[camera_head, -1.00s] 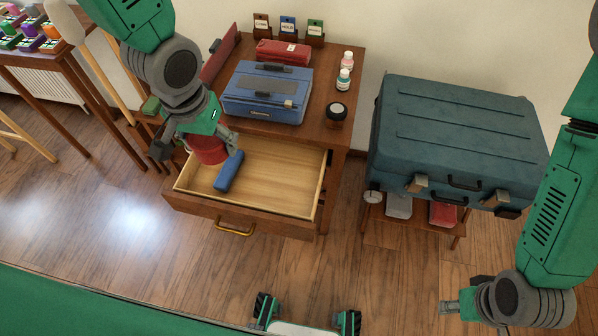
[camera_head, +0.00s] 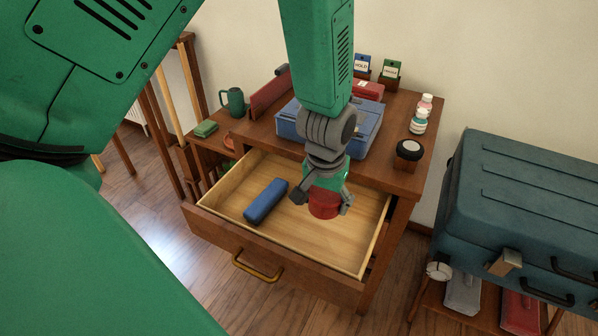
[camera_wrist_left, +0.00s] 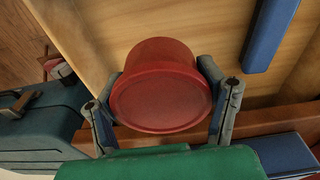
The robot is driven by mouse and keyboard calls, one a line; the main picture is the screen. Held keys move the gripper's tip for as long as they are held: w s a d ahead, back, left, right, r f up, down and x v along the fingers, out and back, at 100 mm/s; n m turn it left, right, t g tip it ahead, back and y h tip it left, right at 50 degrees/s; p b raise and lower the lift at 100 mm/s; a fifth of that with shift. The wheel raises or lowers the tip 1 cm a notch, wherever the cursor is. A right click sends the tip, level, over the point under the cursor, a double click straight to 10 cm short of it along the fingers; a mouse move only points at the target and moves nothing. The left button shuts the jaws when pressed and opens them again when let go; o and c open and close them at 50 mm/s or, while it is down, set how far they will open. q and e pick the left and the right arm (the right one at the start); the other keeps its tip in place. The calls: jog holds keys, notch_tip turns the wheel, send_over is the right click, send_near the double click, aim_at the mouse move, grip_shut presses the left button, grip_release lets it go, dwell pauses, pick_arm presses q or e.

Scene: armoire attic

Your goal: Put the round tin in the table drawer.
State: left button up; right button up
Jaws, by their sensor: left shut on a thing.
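The round tin (camera_head: 324,204) is red and sits between the fingers of my left gripper (camera_head: 322,200), which is shut on it. The tin is over the right part of the open table drawer (camera_head: 262,250); how far it is above the drawer floor is hard to tell. In the left wrist view the tin (camera_wrist_left: 162,88) fills the middle, with a finger of my left gripper (camera_wrist_left: 165,105) on each side. A blue cylinder-like case (camera_head: 266,201) lies in the drawer, left of the tin. My right gripper is not in view.
A large teal suitcase (camera_head: 520,205) is at the right. The drawer floor around the tin is bare.

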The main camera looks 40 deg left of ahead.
pick_arm(q)
jog(key=b, duration=0.2)
send_over(323, 235)
notch_tip(323, 235, down, 6)
jog(key=shift+f, duration=0.2)
notch_tip(323, 235, down, 4)
jog(key=shift+s+f+b, duration=0.1)
jog(key=shift+b, duration=0.6)
jog(key=shift+c, duration=0.6)
jog(key=o, duration=1.4)
jog(key=shift+o, duration=0.2)
jog(key=r+p, duration=0.1)
jog(key=r, duration=0.3)
jog(key=s+r+p, duration=0.1)
jog(key=r+p, duration=0.1)
jog(key=r, duration=0.2)
jog(key=r+p, duration=0.1)
jog(key=r, duration=0.3)
jog(key=shift+s+d+r, duration=0.1)
jog(key=shift+s+d, duration=0.05)
jog(key=shift+s, duration=0.05)
